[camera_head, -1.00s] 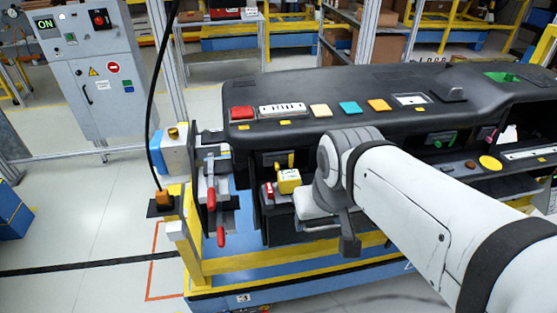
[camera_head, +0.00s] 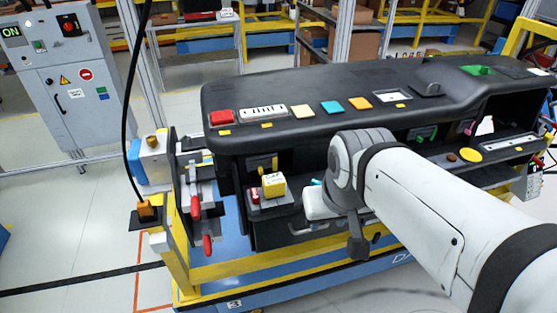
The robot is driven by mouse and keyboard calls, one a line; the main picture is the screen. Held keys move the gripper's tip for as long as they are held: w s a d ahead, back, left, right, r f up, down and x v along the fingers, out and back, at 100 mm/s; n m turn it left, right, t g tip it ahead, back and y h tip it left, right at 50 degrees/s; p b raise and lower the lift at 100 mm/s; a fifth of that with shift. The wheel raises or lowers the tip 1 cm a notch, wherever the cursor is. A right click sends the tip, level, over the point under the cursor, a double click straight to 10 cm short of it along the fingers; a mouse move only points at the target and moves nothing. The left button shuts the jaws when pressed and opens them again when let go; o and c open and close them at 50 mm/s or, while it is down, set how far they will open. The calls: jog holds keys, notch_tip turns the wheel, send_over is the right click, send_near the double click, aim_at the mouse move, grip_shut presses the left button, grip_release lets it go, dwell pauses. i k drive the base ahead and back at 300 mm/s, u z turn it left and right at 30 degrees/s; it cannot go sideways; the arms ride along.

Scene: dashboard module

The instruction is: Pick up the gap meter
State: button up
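I cannot tell for certain which thing is the gap meter. A small yellow box-like device (camera_head: 273,185) sits in the open front recess of the black dashboard (camera_head: 300,103), beside a small red-and-white part (camera_head: 255,196). My arm reaches in from the lower right. My gripper (camera_head: 325,205) is at its end, in front of the dashboard and right of the yellow device, with a visible space between them in the picture. The wrist hides part of the gripper, and its fingers cannot be made out clearly. I see nothing held in it.
The dashboard rests on a blue and yellow cart (camera_head: 290,272). Red-handled clamps (camera_head: 196,207) and a blue-and-white device (camera_head: 152,158) stand at its left end. A black cable (camera_head: 130,100) hangs there. Coloured buttons line the dashboard top. Open floor lies left.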

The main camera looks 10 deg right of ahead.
aim_at(274, 186)
jog(key=z, duration=1)
jog(key=k, duration=1.85)
jog(key=u, duration=0.55)
jog(key=i, duration=1.65)
jog(key=u, duration=0.1)
